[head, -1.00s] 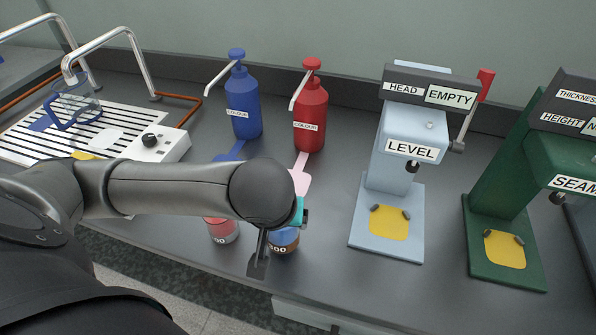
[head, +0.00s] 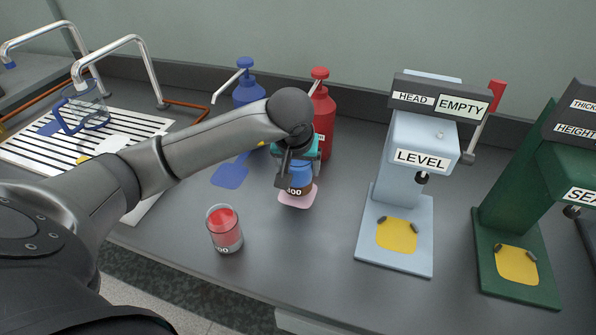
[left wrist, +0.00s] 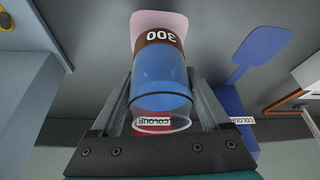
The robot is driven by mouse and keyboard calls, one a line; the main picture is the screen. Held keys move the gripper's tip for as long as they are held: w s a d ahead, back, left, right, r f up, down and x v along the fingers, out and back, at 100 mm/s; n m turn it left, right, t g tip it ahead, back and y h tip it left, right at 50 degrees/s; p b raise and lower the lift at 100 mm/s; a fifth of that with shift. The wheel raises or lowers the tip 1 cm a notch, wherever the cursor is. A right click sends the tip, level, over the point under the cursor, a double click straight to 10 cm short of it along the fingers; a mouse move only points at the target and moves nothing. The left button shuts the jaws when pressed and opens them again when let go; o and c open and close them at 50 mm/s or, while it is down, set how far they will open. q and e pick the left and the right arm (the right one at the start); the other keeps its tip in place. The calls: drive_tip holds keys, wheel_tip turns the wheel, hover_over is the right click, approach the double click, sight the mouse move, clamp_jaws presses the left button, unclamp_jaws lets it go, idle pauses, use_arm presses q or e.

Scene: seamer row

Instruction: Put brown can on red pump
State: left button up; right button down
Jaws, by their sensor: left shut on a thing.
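The brown can (head: 299,186) is a clear cup with blue contents and a brown band marked 300. My left gripper (head: 297,168) is shut on it, and the left wrist view shows the can (left wrist: 160,72) upright between the two fingers (left wrist: 165,100). Its base is at the pink pad (head: 297,203) in front of the red pump (head: 323,112); I cannot tell whether it touches. The pad also shows in the left wrist view (left wrist: 170,20). The red pump is partly hidden by my gripper. My right gripper is not in view.
A red-filled can (head: 225,232) stands nearer the front. The blue pump (head: 247,90) with its blue pad (head: 230,175) is to the left. The grey LEVEL machine (head: 396,215) and a green seamer (head: 512,225) stand to the right. A jug (head: 90,105) sits on the striped drainer.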

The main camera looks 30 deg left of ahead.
use_arm(q)
drive_tip(key=shift+f, duration=0.65)
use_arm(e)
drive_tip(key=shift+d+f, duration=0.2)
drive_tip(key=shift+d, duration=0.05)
use_arm(q)
drive_tip(key=shift+f+b, duration=0.2)
drive_tip(key=shift+b, duration=0.1)
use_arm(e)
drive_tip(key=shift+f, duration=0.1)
use_arm(q)
drive_tip(key=o, duration=1.3)
drive_tip(key=shift+f, duration=0.1)
drive_tip(key=shift+o, duration=1.3)
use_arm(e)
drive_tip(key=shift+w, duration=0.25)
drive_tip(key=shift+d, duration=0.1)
